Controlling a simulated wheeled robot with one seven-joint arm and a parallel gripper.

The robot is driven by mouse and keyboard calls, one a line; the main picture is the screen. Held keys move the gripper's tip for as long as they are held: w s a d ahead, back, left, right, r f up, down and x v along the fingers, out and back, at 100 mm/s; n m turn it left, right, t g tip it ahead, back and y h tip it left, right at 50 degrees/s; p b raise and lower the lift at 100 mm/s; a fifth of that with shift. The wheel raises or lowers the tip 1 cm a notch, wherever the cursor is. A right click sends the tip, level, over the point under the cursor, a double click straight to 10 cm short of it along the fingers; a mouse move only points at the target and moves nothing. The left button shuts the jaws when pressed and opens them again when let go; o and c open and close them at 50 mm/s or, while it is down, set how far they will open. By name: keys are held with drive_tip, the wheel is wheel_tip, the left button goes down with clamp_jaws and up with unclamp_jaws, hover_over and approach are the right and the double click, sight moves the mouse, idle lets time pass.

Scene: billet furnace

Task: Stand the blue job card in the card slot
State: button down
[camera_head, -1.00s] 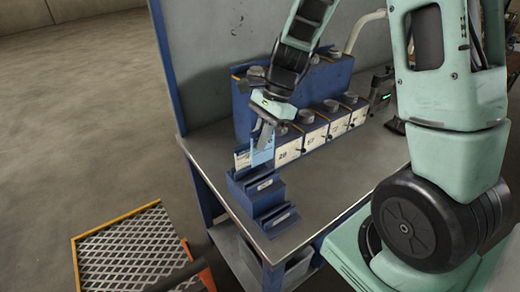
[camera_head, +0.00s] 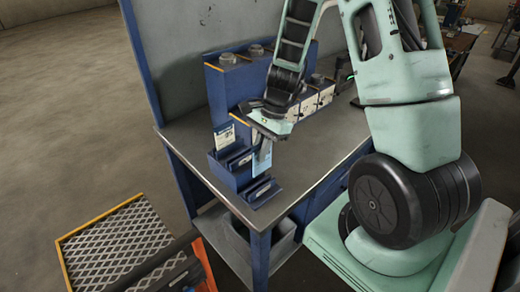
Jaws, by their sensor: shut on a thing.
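The blue job card (camera_head: 261,166) is a light blue sheet held upright below my gripper (camera_head: 265,150). My gripper is shut on the card's upper part and hides some of it. The dark blue stepped card holder (camera_head: 225,178) stands near the left end of the bench. A labelled front slot (camera_head: 261,191) and a labelled rear slot (camera_head: 238,161) show on it. The card's lower edge is at the holder, between these two labels in the picture. I cannot tell whether it is inside a slot or just above it.
A blue cabinet (camera_head: 216,92) with knobs and white labelled fronts stands behind the holder. A white card (camera_head: 225,135) shows at its left end. The grey bench top (camera_head: 310,165) is clear to the right. A mesh-topped platform (camera_head: 115,240) stands on the floor at lower left.

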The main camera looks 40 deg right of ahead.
sight(260, 173)
drive_tip(key=shift+f+b, duration=3.05)
drive_tip(key=shift+f, duration=0.8)
drive_tip(key=c, duration=1.4)
unclamp_jaws()
drive_tip(key=shift+c, duration=0.2)
drive_tip(key=v, duration=1.7)
drive_tip(key=shift+d+r, duration=0.15)
